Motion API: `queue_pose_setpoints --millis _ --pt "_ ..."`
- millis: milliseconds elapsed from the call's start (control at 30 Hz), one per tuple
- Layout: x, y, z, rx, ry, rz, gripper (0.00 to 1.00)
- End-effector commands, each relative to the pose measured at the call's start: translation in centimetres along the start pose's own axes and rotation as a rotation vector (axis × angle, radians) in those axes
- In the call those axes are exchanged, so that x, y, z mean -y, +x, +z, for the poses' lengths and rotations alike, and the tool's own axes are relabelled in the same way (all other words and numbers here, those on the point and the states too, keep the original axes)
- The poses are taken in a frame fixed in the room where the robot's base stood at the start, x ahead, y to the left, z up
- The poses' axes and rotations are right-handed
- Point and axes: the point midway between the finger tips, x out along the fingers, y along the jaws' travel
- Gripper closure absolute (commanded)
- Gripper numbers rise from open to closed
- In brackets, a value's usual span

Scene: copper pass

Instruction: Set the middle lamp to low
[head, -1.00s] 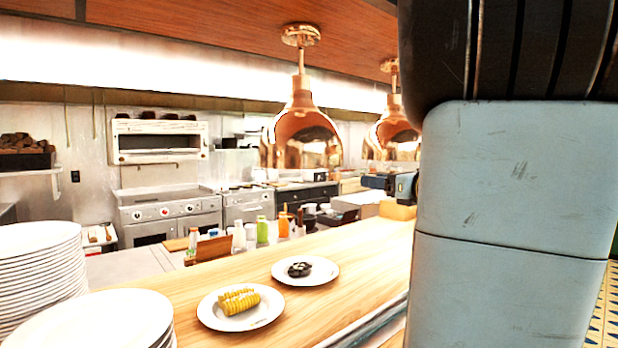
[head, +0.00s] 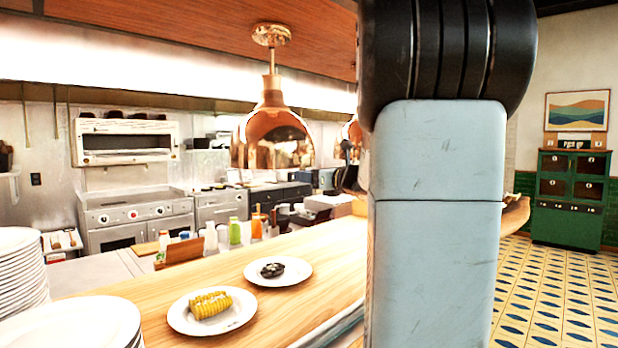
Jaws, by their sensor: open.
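Two copper pendant lamps hang over the wooden pass counter. The nearer lamp (head: 272,135) shows whole, on a rod from a round ceiling mount. A farther lamp (head: 351,132) shows only its left edge, as my arm covers the rest. No third lamp is visible, so I cannot tell for sure which is the middle one. No lamp control can be made out. Part of my gripper (head: 346,166) shows as a small dark shape just left of my arm, below the farther lamp in the picture. It is open and holds nothing that I can see.
A plate with corn (head: 212,311) and a plate with a dark item (head: 278,271) stand on the counter (head: 130,292). Stacked white plates (head: 20,275) are at left. Bottles (head: 234,231) stand behind. Tiled floor (head: 560,295) is clear at right, before a green cabinet (head: 567,215).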

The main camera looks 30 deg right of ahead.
Motion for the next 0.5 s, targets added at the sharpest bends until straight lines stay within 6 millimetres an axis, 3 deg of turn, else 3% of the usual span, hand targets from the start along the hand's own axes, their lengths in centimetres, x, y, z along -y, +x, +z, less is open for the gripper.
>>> queue_pose_setpoints --millis 333,500 --pt "-0.03 0.34 -0.03 0.000 0.000 0.001 0.50" --pt "-0.03 0.32 -0.03 0.000 0.000 0.001 0.66"
